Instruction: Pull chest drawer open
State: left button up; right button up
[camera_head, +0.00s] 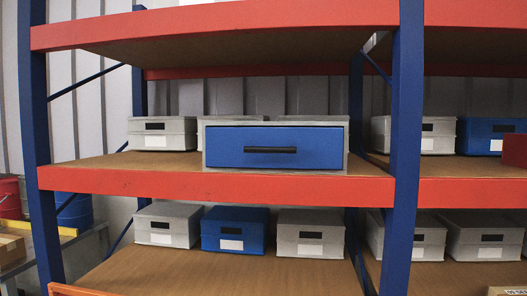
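A grey chest (276,120) stands on the middle shelf of a rack. Its blue drawer front (224,154) faces me and looks shut, flush with the grey frame. A dark horizontal handle bar (270,149) crosses the middle of the drawer front. Neither of my grippers shows in the head view.
The rack has an orange-red middle beam (190,182) below the drawer and blue posts (403,150) on either side. Grey boxes (162,134) stand beside and behind the chest. More grey boxes and a blue box (235,230) stand on the lower shelf.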

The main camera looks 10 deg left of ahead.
aim_at(305, 148)
jog(key=z, duration=0.45)
jog(key=i, duration=1)
jog(key=u, duration=0.5)
